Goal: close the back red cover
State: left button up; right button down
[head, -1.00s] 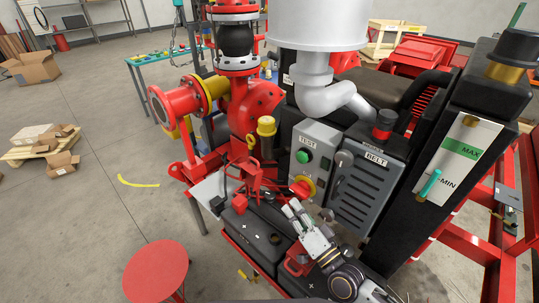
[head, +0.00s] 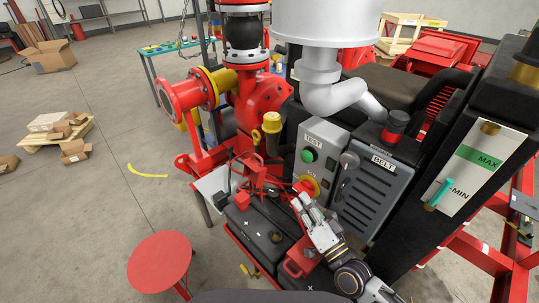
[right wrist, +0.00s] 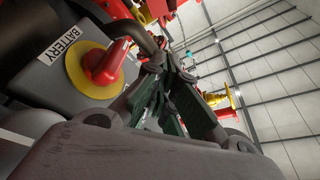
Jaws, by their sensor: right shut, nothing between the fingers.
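The back red cover (head: 257,180) stands raised at the far end of the black battery (head: 252,222) in the head view; its exact angle is hard to tell. My right gripper (head: 300,198) is to the right of the cover, apart from it, just below the red-and-yellow battery switch (head: 310,187). In the right wrist view, my right gripper's fingers (right wrist: 158,65) come together, shut and empty, beside the switch's red knob (right wrist: 104,62). A red part shows past the fingertips at the top; I cannot tell if it is the cover. My left gripper is not in view.
A second red cover (head: 296,262) is at the battery's near end, beside my right arm. The grey control box (head: 321,150) and belt guard (head: 371,190) stand close on the right. A red round stool (head: 160,262) is at the lower left. Open floor lies left.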

jog(key=shift+w, duration=0.1)
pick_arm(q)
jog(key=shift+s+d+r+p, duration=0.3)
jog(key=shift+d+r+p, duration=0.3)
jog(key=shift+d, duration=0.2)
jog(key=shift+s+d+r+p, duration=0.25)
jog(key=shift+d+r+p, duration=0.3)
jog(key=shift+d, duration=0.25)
pick_arm(e)
jog(key=shift+x, duration=9.9)
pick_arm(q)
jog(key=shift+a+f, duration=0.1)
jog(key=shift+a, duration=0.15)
pick_arm(e)
jog(key=shift+a, duration=0.2)
